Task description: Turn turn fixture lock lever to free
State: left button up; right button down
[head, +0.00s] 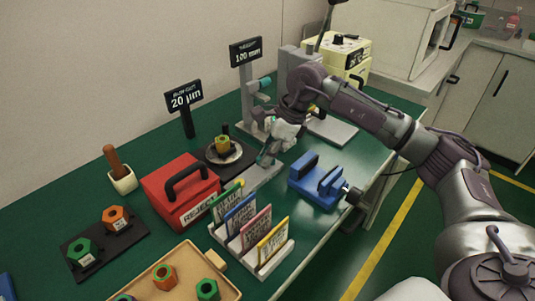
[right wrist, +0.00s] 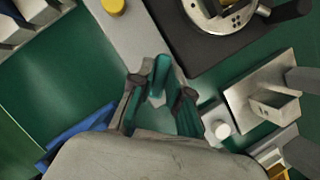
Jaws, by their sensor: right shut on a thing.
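The teal lock lever (right wrist: 159,75) stands up from a long grey fixture plate (right wrist: 127,28) in the right wrist view. My right gripper (right wrist: 160,98) has its two dark-tipped fingers on either side of the lever and is shut on it. In the head view my right gripper (head: 269,155) is low over the grey plate (head: 262,177), and hides most of the lever. The lever's exact angle and any lock markings cannot be made out. My left gripper is not in view.
A red reject box (head: 180,190) and sign-card rack (head: 262,262) stand nearby at left and front. A blue vise (head: 318,180) sits to the right. Green bench lies bare between fixture and vise.

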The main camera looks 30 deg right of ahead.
jog(key=n, duration=0.2)
jog(key=n+g, duration=0.1)
jog(key=n, duration=0.1)
jog(key=shift+w+r+n+g+y, duration=0.1)
jog(key=shift+w+n+g+y, duration=0.05)
jog(key=shift+n+g+y, duration=0.15)
jog(key=shift+w+n+g, duration=0.1)
jog(key=shift+n+g, duration=0.9)
jog(key=shift+n, duration=1.4)
jog(key=c, duration=1.1)
grip_release()
jog(key=v, duration=1.2)
jog(key=shift+a, duration=0.15)
